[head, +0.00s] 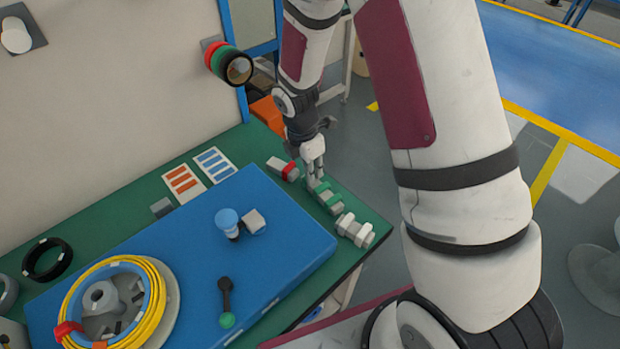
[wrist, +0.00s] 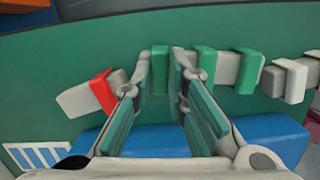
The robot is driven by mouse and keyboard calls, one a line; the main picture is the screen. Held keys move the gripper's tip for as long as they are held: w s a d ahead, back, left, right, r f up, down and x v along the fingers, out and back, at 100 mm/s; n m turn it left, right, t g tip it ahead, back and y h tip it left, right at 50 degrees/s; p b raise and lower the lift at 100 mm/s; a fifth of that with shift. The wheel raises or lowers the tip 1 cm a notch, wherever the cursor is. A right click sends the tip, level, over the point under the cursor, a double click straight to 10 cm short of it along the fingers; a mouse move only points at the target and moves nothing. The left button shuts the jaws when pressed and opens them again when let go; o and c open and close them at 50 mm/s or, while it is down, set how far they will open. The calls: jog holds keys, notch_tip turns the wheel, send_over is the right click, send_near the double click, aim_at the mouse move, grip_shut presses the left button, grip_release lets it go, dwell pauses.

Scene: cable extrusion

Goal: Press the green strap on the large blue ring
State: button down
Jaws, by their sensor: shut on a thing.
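A row of grey blocks with green straps lies on the green table near its right edge. In the wrist view one green strap (wrist: 160,72) stands between the fingertips of my gripper (wrist: 166,85), which is shut on it. Other green straps (wrist: 249,70) are just right of the fingers. In the head view my gripper (head: 315,172) points down at the far end of this row, partly hiding it. The large blue ring (head: 72,303) lies inside a yellow ring on a grey reel at the lower left, far from my gripper. A red strap (head: 66,330) is on its left side.
A red-strapped block (head: 284,169) lies just left of my gripper, and white-strapped blocks (head: 354,230) lie nearer the front. A blue board (head: 270,225) carries a blue knob (head: 228,222) and a green-ended lever (head: 227,319). A black ring (head: 47,259) lies far left.

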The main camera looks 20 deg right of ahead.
notch_tip(320, 180, up, 8)
jog(key=p, duration=0.4)
dwell(0.5)
jog(key=shift+a, duration=0.1)
